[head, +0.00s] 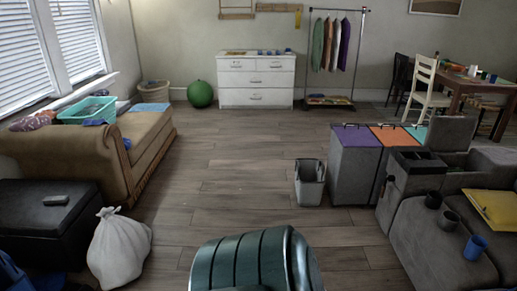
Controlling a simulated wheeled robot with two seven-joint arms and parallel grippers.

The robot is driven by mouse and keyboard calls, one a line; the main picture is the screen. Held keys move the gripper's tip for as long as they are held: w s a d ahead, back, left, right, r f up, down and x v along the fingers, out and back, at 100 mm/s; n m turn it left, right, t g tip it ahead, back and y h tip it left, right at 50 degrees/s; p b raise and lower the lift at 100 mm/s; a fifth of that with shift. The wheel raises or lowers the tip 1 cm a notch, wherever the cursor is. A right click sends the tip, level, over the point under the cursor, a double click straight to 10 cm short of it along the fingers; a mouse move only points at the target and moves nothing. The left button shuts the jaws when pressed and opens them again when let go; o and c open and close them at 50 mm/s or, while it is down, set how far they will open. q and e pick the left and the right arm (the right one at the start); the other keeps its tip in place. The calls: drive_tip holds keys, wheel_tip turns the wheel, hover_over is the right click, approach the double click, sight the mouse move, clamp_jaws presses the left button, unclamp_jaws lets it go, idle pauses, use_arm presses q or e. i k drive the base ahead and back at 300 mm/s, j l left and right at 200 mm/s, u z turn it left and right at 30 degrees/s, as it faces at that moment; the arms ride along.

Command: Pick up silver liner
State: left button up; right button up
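A silver-grey, open-topped container (310,184), which looks like the liner, stands upright on the wood floor. It is just left of the grey sorting cabinet (353,171) with purple, orange and teal lids, with little or no gap between them. Its open top faces up, and the inside is too small to make out. Neither of my grippers is in view, so their state does not show.
Open floor (235,175) runs through the middle. A white bag (119,249) and a black ottoman (45,222) stand at the left, by a brown sofa (148,136). A grey sofa (428,240) with cups closes off the right. A white dresser (256,79) stands at the back.

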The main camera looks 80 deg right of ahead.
sight(449, 221)
drive_tip(key=z, duration=4.2)
